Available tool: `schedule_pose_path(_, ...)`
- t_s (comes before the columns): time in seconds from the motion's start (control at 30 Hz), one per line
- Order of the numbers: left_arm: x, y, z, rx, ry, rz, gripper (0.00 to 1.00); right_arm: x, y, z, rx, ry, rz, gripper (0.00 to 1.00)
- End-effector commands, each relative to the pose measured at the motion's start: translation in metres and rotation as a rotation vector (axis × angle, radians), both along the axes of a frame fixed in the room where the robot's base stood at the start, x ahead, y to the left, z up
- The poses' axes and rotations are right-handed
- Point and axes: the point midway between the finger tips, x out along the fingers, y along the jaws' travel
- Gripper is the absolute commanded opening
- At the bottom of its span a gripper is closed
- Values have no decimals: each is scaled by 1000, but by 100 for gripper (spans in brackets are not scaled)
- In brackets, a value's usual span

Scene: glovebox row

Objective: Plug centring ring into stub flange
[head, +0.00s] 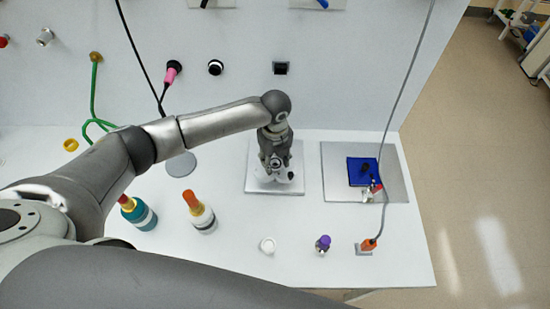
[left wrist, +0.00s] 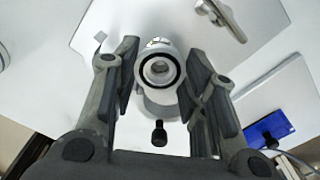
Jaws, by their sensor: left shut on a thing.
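My left gripper (head: 277,172) is over the light square plate (head: 252,180) near the back of the white bench. In the left wrist view its two fingers (left wrist: 162,72) stand on either side of a pale metal ring with a black O-ring (left wrist: 160,70), which I take to be the centring ring, and are shut on it. A pale round metal body (left wrist: 158,106), probably the stub flange, shows just beyond the ring. I cannot tell whether the two touch or how far the ring is seated. In the head view my gripper hides most of both. My right gripper is not in view.
A blue pad (head: 356,180) lies on a grey plate (head: 335,150) to the right. A cable hangs at the right. The bench between is clear.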

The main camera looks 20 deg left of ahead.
Motion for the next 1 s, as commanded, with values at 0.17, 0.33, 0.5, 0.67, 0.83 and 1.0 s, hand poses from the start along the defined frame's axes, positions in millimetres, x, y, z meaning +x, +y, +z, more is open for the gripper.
schedule_pose_path(0.17, 0, 0, -6, 0, 0, 0, 23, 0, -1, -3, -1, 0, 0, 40)
schedule_pose_path(0.33, 0, 0, -7, 0, 0, 0, 46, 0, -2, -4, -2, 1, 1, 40)
schedule_pose_path(0.5, 0, 0, -7, 0, 0, 0, 65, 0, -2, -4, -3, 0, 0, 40)
schedule_pose_path(0.67, 0, 0, -7, 0, 0, 0, 65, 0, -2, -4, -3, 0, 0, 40)
schedule_pose_path(0.83, 0, 0, -4, -1, -1, -1, 65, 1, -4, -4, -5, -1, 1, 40)
schedule_pose_path(1.0, 1, -1, 17, -2, -4, -2, 65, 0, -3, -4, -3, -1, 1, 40)
